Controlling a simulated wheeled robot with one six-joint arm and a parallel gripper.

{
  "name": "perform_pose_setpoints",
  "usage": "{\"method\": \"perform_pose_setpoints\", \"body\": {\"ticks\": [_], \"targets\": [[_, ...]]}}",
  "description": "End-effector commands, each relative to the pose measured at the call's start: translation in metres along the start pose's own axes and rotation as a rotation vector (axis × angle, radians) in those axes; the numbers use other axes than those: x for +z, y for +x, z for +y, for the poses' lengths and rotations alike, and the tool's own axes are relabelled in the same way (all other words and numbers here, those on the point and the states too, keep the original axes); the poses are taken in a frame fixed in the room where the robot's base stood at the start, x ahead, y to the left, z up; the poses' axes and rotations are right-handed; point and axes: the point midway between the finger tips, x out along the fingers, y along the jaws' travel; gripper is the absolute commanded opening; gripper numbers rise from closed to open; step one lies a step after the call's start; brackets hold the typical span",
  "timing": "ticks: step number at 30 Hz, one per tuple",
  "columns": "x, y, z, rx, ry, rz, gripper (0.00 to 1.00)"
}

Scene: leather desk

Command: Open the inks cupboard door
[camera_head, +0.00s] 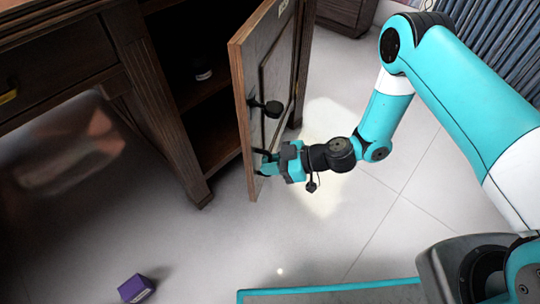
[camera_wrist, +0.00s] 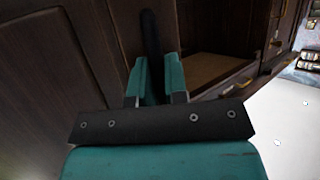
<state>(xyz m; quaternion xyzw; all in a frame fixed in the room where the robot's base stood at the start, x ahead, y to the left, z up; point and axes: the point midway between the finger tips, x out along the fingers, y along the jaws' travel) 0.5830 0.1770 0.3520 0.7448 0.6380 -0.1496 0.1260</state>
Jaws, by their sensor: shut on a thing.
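The wooden cupboard door (camera_head: 247,90) stands swung well out from the desk cupboard (camera_head: 208,120), with a small label near its top edge. Its dark handle (camera_head: 265,108) is on the face toward my arm. My gripper (camera_head: 267,164) is at the lower part of the door, below the handle's visible black mount. In the wrist view my gripper (camera_wrist: 157,80) is shut on the dark handle bar (camera_wrist: 151,35), which rises from between the teal fingers. The exact contact is hidden by the fingers. A small dark bottle (camera_head: 203,73) stands inside the cupboard; its label is unreadable.
A desk drawer (camera_head: 55,65) with a brass pull is at the left. A purple box (camera_head: 136,288) lies on the floor. Pale tiled floor (camera_head: 330,220) around the door is clear. Blue books (camera_head: 500,40) stand at upper right.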

Motion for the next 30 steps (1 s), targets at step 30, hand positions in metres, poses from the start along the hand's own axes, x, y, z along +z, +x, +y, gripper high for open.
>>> {"method": "perform_pose_setpoints", "body": {"ticks": [30], "targets": [[-0.003, -0.026, 0.001, 0.006, 0.003, 0.000, 0.38]]}}
